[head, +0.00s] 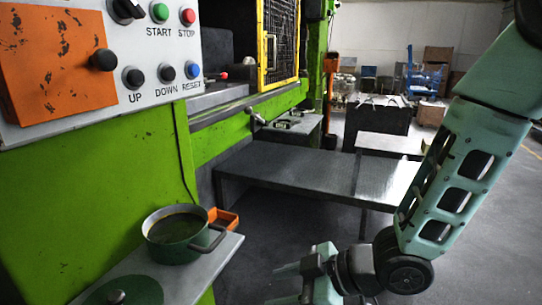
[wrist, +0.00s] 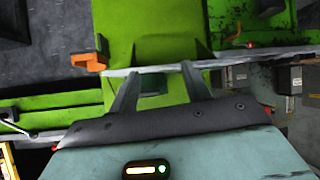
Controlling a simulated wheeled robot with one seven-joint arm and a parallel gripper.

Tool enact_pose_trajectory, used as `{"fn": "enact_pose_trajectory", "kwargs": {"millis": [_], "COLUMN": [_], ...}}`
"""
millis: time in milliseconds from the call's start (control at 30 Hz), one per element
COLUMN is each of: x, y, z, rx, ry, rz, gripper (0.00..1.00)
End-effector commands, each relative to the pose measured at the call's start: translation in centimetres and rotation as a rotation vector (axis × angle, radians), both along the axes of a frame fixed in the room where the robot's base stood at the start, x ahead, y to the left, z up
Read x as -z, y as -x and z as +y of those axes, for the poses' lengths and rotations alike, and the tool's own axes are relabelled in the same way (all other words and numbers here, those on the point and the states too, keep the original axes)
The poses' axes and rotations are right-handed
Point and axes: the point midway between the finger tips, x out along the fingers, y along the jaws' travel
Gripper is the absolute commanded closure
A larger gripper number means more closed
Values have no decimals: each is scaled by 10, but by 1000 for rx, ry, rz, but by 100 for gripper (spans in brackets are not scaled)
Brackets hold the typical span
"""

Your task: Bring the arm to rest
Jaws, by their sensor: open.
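My gripper (head: 283,284) is low in the head view, right of the small grey shelf, with nothing between its fingers. Its two fingers stand apart in the wrist view (wrist: 158,85), and the shelf's edge (wrist: 225,60) lies beyond them. My arm comes down from the upper right of the head view and bends at a dark joint near the bottom. The gripper appears clear of the pot and the shelf.

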Motion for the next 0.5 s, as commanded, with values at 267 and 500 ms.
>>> {"fn": "enact_pose_trajectory", "kwargs": {"millis": [267, 500], "x": [-29, -67], "y": [6, 74], "z": [-54, -102], "rx": [311, 559], "ry": [402, 647], "rz": [112, 371], "gripper": [52, 52]}}
